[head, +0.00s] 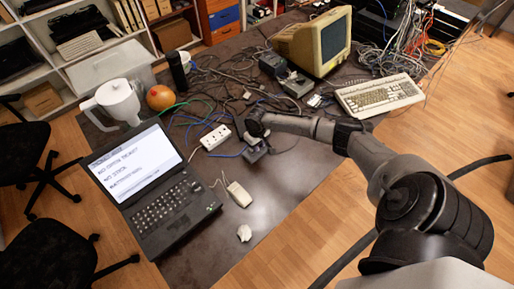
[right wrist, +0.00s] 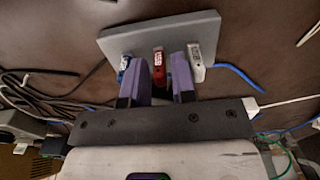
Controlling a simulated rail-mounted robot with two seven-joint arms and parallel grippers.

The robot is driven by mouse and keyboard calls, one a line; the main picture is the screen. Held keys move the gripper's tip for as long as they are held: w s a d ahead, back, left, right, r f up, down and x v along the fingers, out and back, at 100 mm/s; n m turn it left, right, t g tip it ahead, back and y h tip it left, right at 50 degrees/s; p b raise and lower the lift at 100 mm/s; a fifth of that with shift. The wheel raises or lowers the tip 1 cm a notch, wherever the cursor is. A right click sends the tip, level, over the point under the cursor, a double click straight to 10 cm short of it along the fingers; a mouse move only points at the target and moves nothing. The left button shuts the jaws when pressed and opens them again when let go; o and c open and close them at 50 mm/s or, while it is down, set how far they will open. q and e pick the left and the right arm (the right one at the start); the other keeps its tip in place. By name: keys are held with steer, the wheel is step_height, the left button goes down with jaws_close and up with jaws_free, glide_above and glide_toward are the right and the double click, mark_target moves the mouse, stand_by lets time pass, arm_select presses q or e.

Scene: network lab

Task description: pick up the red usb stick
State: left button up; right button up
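The red USB stick (right wrist: 158,61) stands in a grey holder (right wrist: 150,36) in the right wrist view, between a blue stick (right wrist: 123,66) on the left and a white stick (right wrist: 195,63) on the right. My right gripper (right wrist: 167,68) is open, with one purple finger on each side of the red stick. A gap shows on the right side of the stick; on its left the finger is very close, and contact is unclear. In the head view my right gripper (head: 250,136) is over the holder (head: 255,154), and the red stick cannot be made out. My left gripper is not in view.
On the dark table are a laptop (head: 152,186), a mouse (head: 239,194), a white power strip (head: 215,137), a keyboard (head: 380,95) and a beige monitor (head: 315,42). Tangled cables surround the holder's far side. The front table area beside the mouse is mostly clear.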

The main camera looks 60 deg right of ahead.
steer(key=shift+c, duration=0.3)
jaws_close()
steer(key=shift+r, duration=0.1)
